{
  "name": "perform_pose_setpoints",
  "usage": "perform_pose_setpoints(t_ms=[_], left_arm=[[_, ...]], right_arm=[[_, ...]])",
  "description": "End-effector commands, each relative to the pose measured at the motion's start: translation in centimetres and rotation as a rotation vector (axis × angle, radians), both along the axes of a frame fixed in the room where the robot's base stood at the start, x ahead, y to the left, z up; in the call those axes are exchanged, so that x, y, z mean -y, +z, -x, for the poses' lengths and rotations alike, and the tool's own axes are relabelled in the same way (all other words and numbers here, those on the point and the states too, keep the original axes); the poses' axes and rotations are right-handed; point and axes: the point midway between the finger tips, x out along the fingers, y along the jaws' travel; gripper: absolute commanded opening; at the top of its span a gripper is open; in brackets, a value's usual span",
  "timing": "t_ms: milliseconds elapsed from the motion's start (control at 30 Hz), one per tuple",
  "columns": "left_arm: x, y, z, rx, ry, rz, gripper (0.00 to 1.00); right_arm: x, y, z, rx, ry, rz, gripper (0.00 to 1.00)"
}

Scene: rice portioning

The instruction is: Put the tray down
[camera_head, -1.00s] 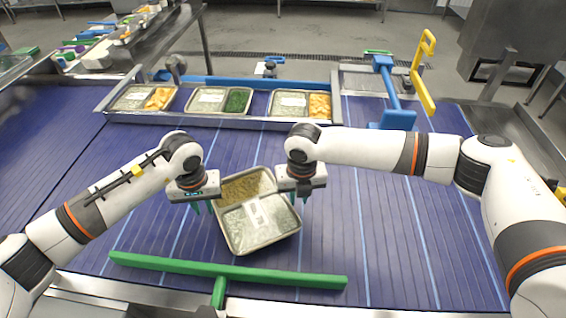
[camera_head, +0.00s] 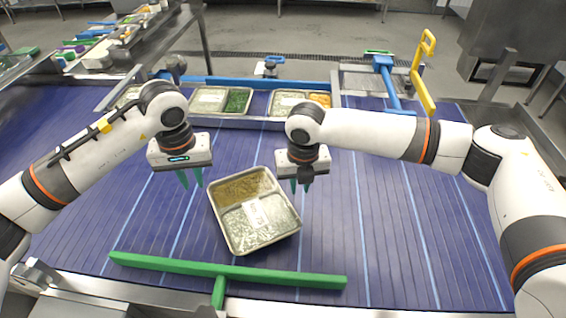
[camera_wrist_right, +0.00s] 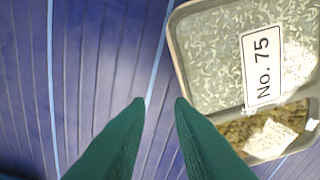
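The metal tray (camera_head: 266,239) lies tilted in angle on the blue belt, in the middle of the head view. It has two compartments, one with brown food and one with pale, rice-like food, and a white label. In the right wrist view the tray (camera_wrist_right: 176,45) is at the upper right, its label reading "No. 75". My left gripper (camera_head: 190,184) is up and left of the tray, its green fingers apart and empty. My right gripper (camera_head: 300,188) is just right of the tray's upper corner. Its green fingertips (camera_wrist_right: 161,101) are apart with only belt between them.
A green T-shaped bar (camera_head: 280,278) lies across the belt in front of the tray. Several filled trays (camera_head: 207,101) stand in a metal rack behind. A blue and yellow fixture (camera_head: 423,75) stands at the back right. The belt on the right is clear.

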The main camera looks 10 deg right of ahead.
Motion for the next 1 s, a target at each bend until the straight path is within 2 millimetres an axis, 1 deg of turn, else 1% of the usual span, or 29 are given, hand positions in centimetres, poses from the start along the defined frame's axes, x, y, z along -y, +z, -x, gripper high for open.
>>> perform_pose_setpoints(t_ms=[33,200,300,400,533,933,1000], left_arm=[[0.0,0.0,0.0,0.000,0.000,0.000,0.21],[0.0,0.0,0.0,0.000,0.000,0.000,0.21],[0.0,0.0,0.0,0.000,0.000,0.000,0.21],[0.0,0.0,0.0,0.000,0.000,0.000,0.21],[0.0,0.0,0.0,0.000,0.000,0.000,0.21],[0.0,0.0,0.0,0.000,0.000,0.000,0.21],[0.0,0.4,0.0,0.000,0.000,0.000,0.21]], right_arm=[[0.0,1.3,0.0,0.004,0.001,-0.002,0.21],[0.0,4.5,0.3,0.002,0.000,-0.001,0.21],[0.0,5.8,0.4,0.001,-0.001,0.000,0.21],[0.0,6.6,0.5,0.001,-0.001,0.000,0.21],[0.0,7.0,0.5,-0.001,-0.001,0.000,0.21],[0.0,7.0,0.5,-0.001,0.000,0.000,0.21],[0.0,7.3,0.5,0.000,0.000,0.000,0.21]])
